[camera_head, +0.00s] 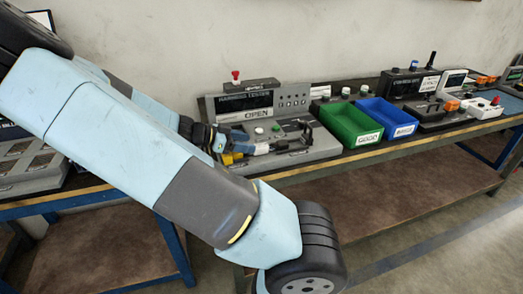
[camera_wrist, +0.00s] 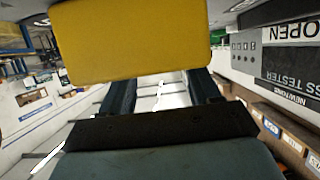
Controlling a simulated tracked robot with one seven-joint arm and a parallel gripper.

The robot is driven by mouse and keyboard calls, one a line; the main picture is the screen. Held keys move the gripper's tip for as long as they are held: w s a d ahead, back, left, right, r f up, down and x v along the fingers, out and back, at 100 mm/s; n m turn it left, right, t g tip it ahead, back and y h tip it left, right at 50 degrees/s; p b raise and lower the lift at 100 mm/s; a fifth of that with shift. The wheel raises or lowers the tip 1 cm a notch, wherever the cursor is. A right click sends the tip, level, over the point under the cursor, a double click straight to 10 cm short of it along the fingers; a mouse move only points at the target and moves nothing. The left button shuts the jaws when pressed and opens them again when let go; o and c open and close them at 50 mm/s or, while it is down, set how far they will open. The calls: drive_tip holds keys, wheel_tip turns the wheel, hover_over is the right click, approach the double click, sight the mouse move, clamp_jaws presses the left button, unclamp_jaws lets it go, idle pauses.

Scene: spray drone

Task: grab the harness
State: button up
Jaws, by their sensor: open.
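The tester (camera_head: 277,104) is a grey unit on the bench with a label reading OPEN. A yellow block (camera_head: 230,158), which looks like a connector of the harness, is at its left front edge. A dark, cable-like piece (camera_head: 302,130) shows on the tester's deck, but I cannot tell whether it is part of the harness. My gripper (camera_head: 248,149) is open, low over the left part of the tester, close by the yellow block. In the wrist view the yellow block (camera_wrist: 135,40) looms large and hides part of the dark fingers (camera_wrist: 163,88). I cannot tell whether they touch it.
A green bin (camera_head: 347,132) marked GOOD and a blue bin (camera_head: 388,130) stand right of the tester. More devices (camera_head: 410,84) stand farther right. The wall is close behind. My arm covers much of the left bench.

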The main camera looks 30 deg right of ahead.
sight(258, 146)
drive_tip(key=shift+x, duration=1.9)
drive_tip(key=shift+a+f, duration=0.1)
drive_tip(key=shift+f, duration=0.05)
drive_tip(key=c, duration=1.1)
